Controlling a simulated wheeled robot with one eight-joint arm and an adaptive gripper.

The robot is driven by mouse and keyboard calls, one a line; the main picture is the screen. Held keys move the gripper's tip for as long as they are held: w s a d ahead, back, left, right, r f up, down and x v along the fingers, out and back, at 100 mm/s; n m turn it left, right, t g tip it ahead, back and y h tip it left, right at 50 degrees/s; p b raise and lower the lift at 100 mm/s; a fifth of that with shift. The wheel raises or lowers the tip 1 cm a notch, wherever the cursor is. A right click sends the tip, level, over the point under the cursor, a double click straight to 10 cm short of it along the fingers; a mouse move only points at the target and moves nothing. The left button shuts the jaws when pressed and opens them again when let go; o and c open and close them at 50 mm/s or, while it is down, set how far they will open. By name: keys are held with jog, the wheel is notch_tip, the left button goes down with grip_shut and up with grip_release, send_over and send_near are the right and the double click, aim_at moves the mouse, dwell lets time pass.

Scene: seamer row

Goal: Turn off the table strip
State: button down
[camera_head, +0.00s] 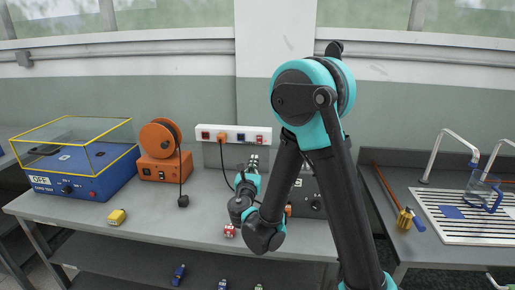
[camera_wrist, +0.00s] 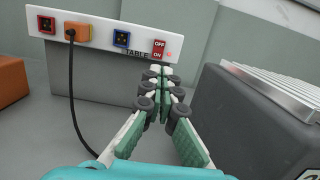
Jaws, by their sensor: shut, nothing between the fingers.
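In the head view my gripper (camera_head: 252,163) is in front of the strip, and my arm hides part of the bench.
An orange plug (camera_wrist: 77,33) with a black cord is in the strip. A grey box (camera_wrist: 245,115) stands close right of my gripper. An orange reel unit (camera_head: 160,165) and a blue machine (camera_head: 75,183) stand left. A small red block (camera_head: 230,230) lies near the bench's front edge.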

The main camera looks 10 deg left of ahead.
aim_at(260, 138)
jog(key=w, duration=0.4)
jog(key=w+r, duration=0.1)
jog(key=w, duration=0.7)
jog(key=shift+w+d+r, duration=0.15)
jog(key=shift+d+r, duration=0.1)
jog(key=shift+w+r, duration=0.1)
jog(key=shift+w, duration=0.55)
